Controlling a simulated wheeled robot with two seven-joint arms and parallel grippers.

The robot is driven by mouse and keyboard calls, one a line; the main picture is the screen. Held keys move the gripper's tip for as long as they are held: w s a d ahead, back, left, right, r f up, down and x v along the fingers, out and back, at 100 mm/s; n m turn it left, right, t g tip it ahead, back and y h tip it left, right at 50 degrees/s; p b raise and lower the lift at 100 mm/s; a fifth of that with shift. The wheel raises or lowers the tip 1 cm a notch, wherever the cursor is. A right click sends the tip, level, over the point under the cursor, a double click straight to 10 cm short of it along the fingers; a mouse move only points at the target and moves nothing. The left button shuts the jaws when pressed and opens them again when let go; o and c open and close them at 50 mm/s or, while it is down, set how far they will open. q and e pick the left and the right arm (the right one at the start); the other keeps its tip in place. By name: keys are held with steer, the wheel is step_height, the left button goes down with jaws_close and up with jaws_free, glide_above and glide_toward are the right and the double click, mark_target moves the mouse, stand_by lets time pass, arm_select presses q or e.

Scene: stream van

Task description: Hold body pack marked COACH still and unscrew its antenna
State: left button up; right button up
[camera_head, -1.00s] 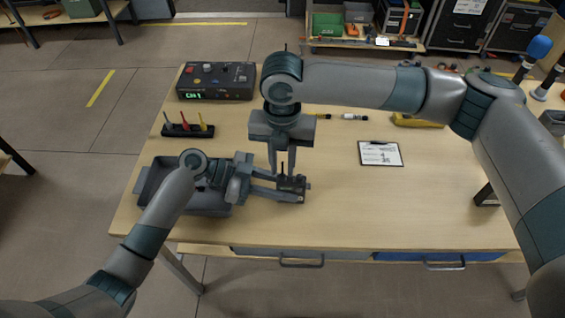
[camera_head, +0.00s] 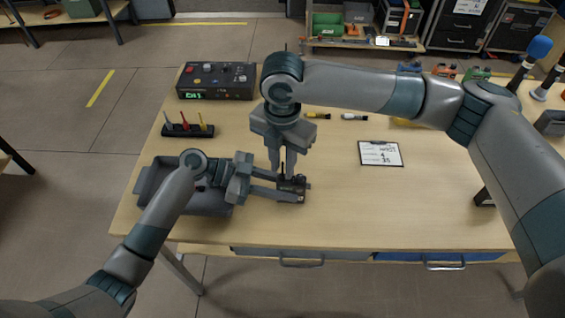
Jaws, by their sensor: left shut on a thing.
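A small dark body pack (camera_head: 294,184) is held between the fingers of my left gripper (camera_head: 289,189), just above or on the table; I cannot tell which. Its label is too small to read. A thin dark antenna (camera_head: 283,169) stands up from the left part of the pack. My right gripper (camera_head: 283,173) points down from above, with its fingertips on either side of the antenna. I cannot tell whether they grip it or only surround it.
A grey tray (camera_head: 150,188) lies left, partly under my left arm. Behind it are a black rack with coloured tools (camera_head: 187,130) and a control box (camera_head: 216,80). A clipboard (camera_head: 380,153) lies right.

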steer(key=shift+m, duration=0.3)
steer(key=m, duration=0.3)
steer(key=shift+m, duration=0.5)
steer(key=m, duration=0.3)
stand_by(0.3)
jaws_close()
